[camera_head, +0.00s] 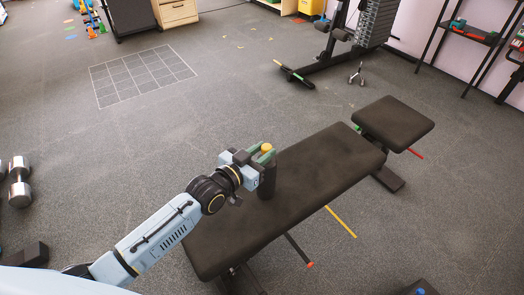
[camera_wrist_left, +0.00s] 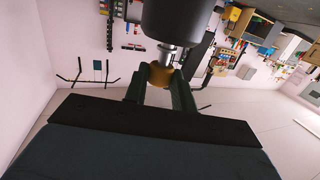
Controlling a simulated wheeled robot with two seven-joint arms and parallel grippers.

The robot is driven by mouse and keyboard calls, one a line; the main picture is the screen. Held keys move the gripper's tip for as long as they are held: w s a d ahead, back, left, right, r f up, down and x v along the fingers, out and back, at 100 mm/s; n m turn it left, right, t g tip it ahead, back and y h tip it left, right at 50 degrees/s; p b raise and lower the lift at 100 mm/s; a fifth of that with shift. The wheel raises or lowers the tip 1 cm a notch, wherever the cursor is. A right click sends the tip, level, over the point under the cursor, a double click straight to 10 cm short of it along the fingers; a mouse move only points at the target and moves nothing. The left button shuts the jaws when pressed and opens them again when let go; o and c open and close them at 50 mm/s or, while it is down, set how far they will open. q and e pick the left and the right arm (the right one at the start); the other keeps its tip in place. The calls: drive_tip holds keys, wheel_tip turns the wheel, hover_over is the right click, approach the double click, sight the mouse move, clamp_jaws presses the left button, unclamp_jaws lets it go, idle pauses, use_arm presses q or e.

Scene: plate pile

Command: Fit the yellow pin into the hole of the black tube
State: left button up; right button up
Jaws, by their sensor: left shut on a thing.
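The black tube (camera_head: 267,182) stands upright on the dark padded bench. My left gripper (camera_head: 262,154) is at the tube's top, its fingers shut on the yellow pin (camera_head: 267,148). In the left wrist view the pin's yellow head (camera_wrist_left: 160,76) sits between the two fingertips (camera_wrist_left: 166,84). A short grey metal shaft (camera_wrist_left: 167,56) runs from the head to the end of the dark tube (camera_wrist_left: 180,22). The shaft's far end meets or is hidden by the tube, and I cannot tell how deep it sits. The tube's hole is hidden. My right gripper is not in view.
The bench (camera_head: 318,170) runs diagonally, with a separate seat pad (camera_head: 393,123) at its upper right. A weight machine (camera_head: 350,40) and shelf rack (camera_head: 475,33) stand at the back right. Dumbbells (camera_head: 19,180) lie at the left. The floor left of the bench is mostly clear.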

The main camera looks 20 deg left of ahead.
use_arm(q)
drive_tip(key=shift+f, duration=0.25)
drive_tip(key=o, duration=1.1)
drive_tip(key=shift+s, duration=0.15)
drive_tip(key=p+v, duration=0.4)
drive_tip(key=v, duration=0.9)
drive_tip(key=shift+p, duration=0.35)
drive_tip(key=shift+s, duration=0.15)
